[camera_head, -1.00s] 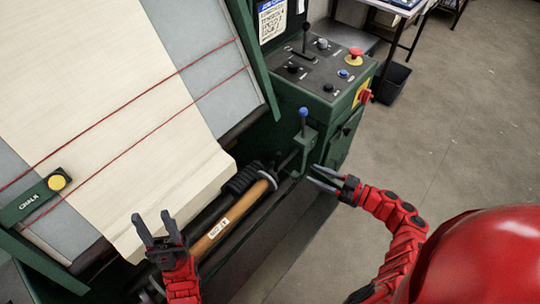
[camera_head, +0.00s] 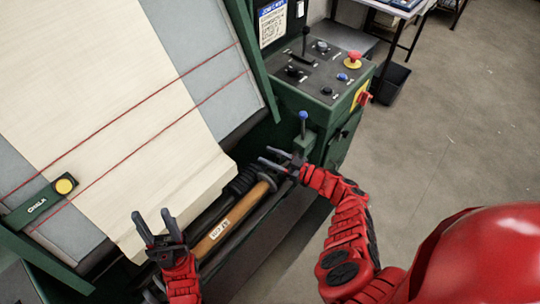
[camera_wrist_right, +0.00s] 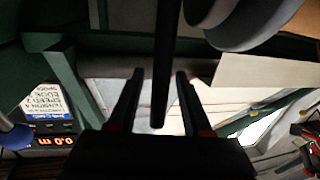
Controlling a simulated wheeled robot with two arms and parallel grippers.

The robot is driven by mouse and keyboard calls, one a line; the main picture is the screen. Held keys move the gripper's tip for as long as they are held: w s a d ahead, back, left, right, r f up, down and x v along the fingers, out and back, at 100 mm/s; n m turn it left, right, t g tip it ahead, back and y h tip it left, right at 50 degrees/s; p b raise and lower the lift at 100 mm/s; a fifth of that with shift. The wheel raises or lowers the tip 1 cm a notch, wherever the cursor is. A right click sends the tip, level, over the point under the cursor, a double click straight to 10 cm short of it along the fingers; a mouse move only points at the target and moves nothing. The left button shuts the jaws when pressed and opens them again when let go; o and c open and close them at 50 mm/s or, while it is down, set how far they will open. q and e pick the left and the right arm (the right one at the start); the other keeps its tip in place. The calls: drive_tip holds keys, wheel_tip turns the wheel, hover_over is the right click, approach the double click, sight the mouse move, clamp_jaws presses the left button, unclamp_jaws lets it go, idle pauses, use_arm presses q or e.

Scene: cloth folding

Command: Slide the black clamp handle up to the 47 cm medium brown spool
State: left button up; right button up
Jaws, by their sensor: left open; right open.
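The brown spool (camera_head: 216,234) lies slanted in the trough below the cream cloth, with a white label too small to read. Its grey end disc (camera_head: 268,181) also shows in the right wrist view (camera_wrist_right: 250,22). A black rod (camera_wrist_right: 162,65), apparently the clamp handle, stands between the fingers of my right gripper (camera_wrist_right: 160,72) without visible contact. In the head view my right gripper (camera_head: 264,155) is open beside the spool's right end, and I cannot pick out the handle there. My left gripper (camera_head: 152,214) is open and empty over the cloth's lower edge.
A blue-knobbed lever (camera_head: 303,123) stands just beyond my right gripper. Behind it is the green control box (camera_head: 325,75) with a red button (camera_head: 353,60). The cream cloth (camera_head: 120,100) covers the sloping board. Open floor (camera_head: 440,150) lies to the right.

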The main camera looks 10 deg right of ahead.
clamp_jaws()
idle(0.3)
idle(1.2)
